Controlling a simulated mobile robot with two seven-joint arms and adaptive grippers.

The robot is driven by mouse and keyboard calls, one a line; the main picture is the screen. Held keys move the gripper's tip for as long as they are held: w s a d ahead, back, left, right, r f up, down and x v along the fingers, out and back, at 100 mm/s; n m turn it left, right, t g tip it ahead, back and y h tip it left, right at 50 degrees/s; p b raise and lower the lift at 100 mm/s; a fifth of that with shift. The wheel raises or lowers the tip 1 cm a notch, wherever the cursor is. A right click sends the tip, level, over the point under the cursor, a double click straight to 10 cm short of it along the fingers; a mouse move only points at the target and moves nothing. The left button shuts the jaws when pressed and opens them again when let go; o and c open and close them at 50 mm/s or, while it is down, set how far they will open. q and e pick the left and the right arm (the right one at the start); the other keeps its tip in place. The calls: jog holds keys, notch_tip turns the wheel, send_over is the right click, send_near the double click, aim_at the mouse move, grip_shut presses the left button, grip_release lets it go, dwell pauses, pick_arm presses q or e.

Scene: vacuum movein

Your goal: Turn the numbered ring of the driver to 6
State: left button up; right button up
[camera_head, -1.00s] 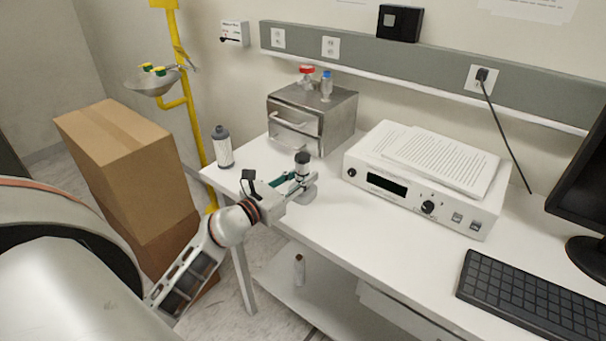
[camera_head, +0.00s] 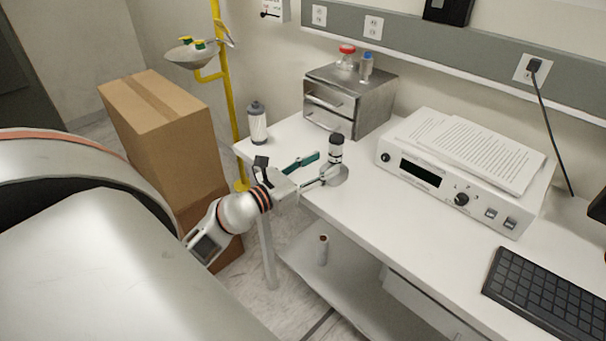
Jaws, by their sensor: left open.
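The driver (camera_head: 336,149) seems to be the small upright cylinder with a black top and a pale band. It stands near the table's left front edge above a round metal base (camera_head: 339,177). The ring's numbers are too small to read. My left gripper (camera_head: 323,180) is open and empty, just left of and below the driver. Its fingertips lie close to the round base in the picture; I cannot tell whether they touch it. My right gripper is not in view.
A grey-white bottle (camera_head: 257,124) and a metal drawer unit (camera_head: 372,92) stand farther back. A white instrument (camera_head: 447,183) with papers is at right, beside a keyboard (camera_head: 540,298). Free tabletop lies in front of the instrument.

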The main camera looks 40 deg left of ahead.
pick_arm(q)
jog(key=s+a, duration=0.1)
jog(key=s, duration=0.5)
jog(key=shift+s, duration=0.2)
jog(key=shift+r, duration=0.1)
